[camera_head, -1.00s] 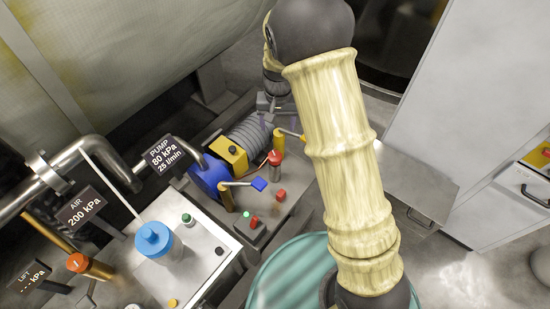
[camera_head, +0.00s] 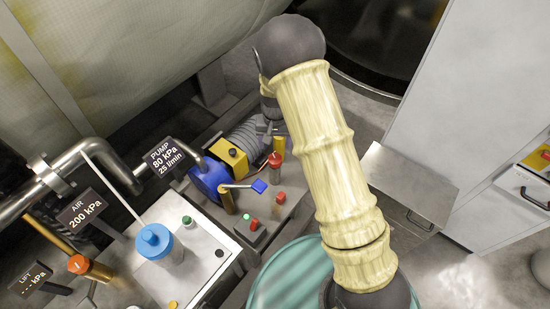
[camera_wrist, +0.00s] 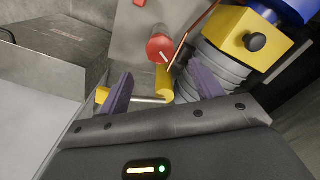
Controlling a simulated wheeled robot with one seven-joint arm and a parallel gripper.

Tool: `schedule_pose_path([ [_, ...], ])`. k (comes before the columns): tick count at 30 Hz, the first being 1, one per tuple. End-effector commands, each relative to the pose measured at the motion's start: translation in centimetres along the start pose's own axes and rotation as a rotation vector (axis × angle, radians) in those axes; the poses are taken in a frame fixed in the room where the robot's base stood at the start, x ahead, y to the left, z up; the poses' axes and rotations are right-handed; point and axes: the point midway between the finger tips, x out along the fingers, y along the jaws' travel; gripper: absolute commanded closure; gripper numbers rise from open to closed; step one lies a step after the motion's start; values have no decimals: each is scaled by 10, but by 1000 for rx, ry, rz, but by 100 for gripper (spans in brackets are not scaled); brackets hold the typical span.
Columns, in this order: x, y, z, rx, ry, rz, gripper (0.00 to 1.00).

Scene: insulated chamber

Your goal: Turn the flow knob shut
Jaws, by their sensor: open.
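A red knob (camera_head: 275,159) with a white pointer line stands on the bench beside the pump. It also shows in the wrist view (camera_wrist: 160,47), just beyond my fingertips and near the top middle. I take it for the flow knob, though no label on it is legible. My gripper (camera_wrist: 162,84) is open, with its two purple fingers apart. A yellow post with a metal rod (camera_wrist: 164,84) shows between the fingers, and I see nothing gripped. In the head view my gripper is largely hidden behind my forearm. The pump display (camera_head: 163,157) reads 80 kPa and 25 l/min.
The blue and yellow pump (camera_head: 210,180) stands left of the knob. A blue-handled lever (camera_head: 259,186) and a small box with green and red buttons (camera_head: 250,227) are nearby. A blue-capped jar (camera_head: 153,243) and an orange knob (camera_head: 78,264) are farther left.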

Motion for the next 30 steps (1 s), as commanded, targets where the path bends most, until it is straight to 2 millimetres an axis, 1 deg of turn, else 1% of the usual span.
schedule_pose_path([
  [1,10,0,1,0,-4,1,35],
  [6,39,0,1,-1,-3,1,35],
  [12,73,0,1,-1,-3,1,35],
  [15,87,-1,0,-1,-1,0,35],
  [20,98,-1,0,-2,-1,0,35],
  [28,100,-1,0,-2,1,-1,35],
  [29,100,-1,0,-2,1,-1,38],
  [30,100,-1,0,-2,1,-1,46],
])
